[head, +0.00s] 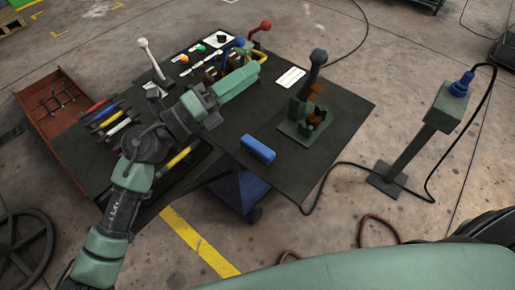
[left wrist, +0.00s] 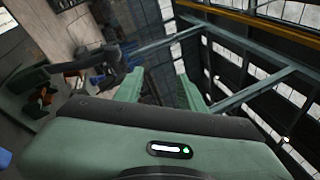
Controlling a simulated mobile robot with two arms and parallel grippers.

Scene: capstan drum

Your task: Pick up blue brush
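A blue, rounded block (head: 258,150) lies on the dark tabletop (head: 330,125) near its front edge. It is the thing that best fits the blue brush, but I cannot make out bristles. A bit of blue shows at the left edge of the left wrist view (left wrist: 4,159). My left gripper (head: 256,70) is over the back part of the table, beyond the blue block and apart from it. In the left wrist view its two green fingers (left wrist: 160,88) stand apart with nothing clearly between them. My right gripper is not in view.
A green lever stand (head: 305,120) is right of the blue block. Red-, blue- and white-knobbed levers stand at the back. Several coloured-handled tools (head: 112,122) lie at the left, beside a reddish tray (head: 44,127). A green post (head: 418,137) with a cable stands off the right side.

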